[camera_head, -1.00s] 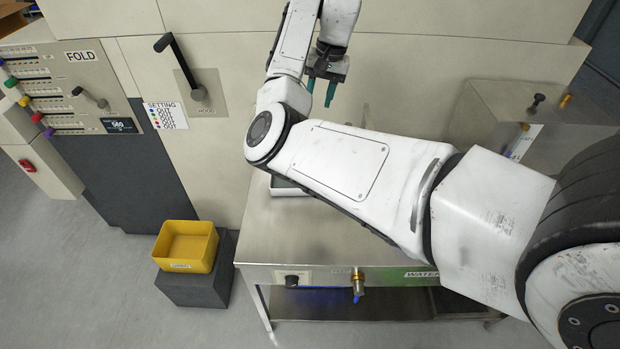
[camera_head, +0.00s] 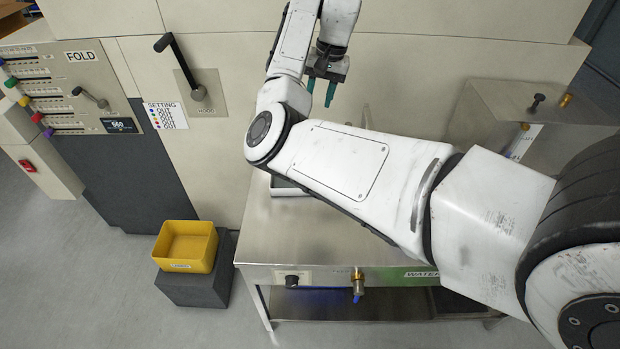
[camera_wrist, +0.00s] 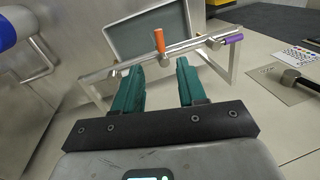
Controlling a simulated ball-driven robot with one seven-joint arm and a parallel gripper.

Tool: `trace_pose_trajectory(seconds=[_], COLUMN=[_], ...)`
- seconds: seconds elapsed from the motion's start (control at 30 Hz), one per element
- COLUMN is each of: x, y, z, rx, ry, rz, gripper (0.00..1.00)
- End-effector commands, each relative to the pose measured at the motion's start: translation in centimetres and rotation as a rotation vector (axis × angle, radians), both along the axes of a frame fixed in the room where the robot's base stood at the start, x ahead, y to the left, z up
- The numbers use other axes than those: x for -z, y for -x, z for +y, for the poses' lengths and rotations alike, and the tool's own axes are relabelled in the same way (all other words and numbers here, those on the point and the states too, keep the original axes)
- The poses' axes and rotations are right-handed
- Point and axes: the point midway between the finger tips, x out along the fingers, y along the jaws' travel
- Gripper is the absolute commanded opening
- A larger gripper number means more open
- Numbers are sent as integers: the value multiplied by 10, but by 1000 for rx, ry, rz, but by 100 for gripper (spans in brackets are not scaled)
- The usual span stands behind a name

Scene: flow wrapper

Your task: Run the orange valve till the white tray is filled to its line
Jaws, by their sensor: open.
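The orange valve handle (camera_wrist: 158,41) stands up from a metal pipe rail (camera_wrist: 180,52) in the wrist view. My gripper (camera_wrist: 158,75) is open and empty, its teal fingers pointing at the rail, with the orange handle between and beyond their tips. In the head view my gripper (camera_head: 321,91) hangs over the back of the steel bench, and my arm hides the valves. The white tray (camera_wrist: 117,50) lies behind the rail with a grey inside. Its left corner (camera_head: 284,192) shows from under my arm. I cannot make out its line or level.
A purple handle (camera_wrist: 233,39) sits at the rail's right end. A blue and white object (camera_wrist: 15,28) is at the wrist view's left edge. In the head view, the steel bench (camera_head: 285,235) is clear in front of the tray; a yellow bin (camera_head: 187,246) stands left of it.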

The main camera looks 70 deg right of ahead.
Motion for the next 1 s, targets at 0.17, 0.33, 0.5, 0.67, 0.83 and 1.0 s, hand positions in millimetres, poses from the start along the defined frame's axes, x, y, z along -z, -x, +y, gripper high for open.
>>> trace_pose_trajectory(seconds=[0.17,0.33,0.5,0.67,0.83,1.0], x=[0,0,5,17,16,10], y=[0,0,-6,-23,-32,-34], z=[0,0,7,29,50,59], rx=[0,0,-1,5,4,2], ry=[0,0,35,200,398,494], rz=[0,0,22,112,203,242], gripper=[41,41,41,41,41,41])
